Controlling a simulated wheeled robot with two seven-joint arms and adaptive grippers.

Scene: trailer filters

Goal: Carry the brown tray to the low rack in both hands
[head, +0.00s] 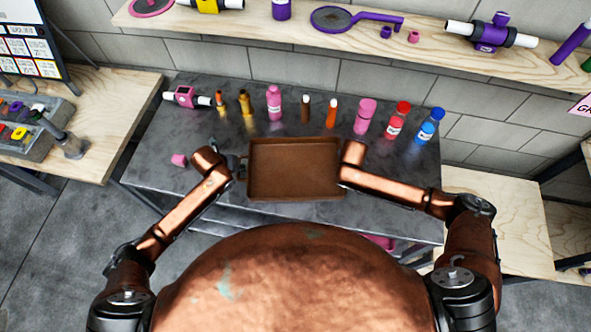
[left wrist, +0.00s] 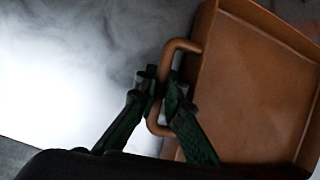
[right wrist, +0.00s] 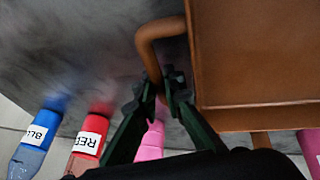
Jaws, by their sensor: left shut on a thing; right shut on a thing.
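The brown tray (head: 295,168) is empty and appears level at the front middle of the dark metal table (head: 200,125). I cannot tell from the views whether it rests on the table or is just above it. My left gripper (left wrist: 163,92) is shut on the tray's bar handle (left wrist: 182,46) at the left side. My right gripper (right wrist: 162,97) is shut on the other bar handle (right wrist: 150,45) at the right side. In the head view my right wrist hides the right handle. I cannot tell which surface is the low rack.
A row of bottles stands behind the tray, among them a pink bottle (head: 274,103), a red bottle (head: 397,120) and a blue bottle (head: 429,126). A low pale wooden surface (head: 500,215) is at right. A shelf (head: 350,45) runs along the wall.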

